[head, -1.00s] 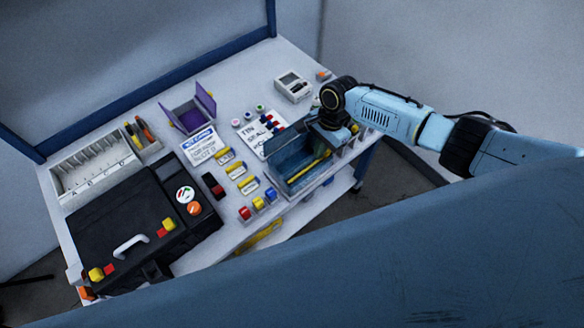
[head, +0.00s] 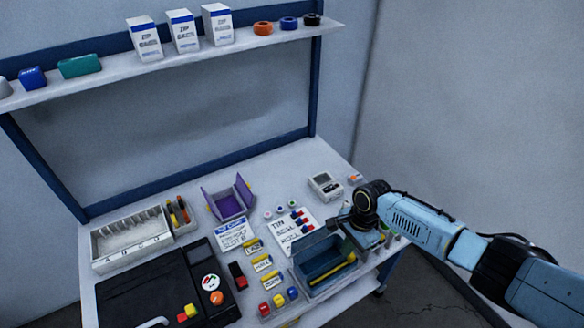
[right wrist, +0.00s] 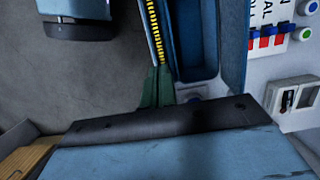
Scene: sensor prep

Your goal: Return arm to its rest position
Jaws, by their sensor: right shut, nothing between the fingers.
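My right arm comes in from the right in the head view. Its gripper (head: 345,222) is shut and empty, at the back right edge of an open blue bin (head: 300,284). My left gripper is not in view.
A shelf (head: 110,83) with white boxes and tape rolls is above. Open floor lies right of the table.

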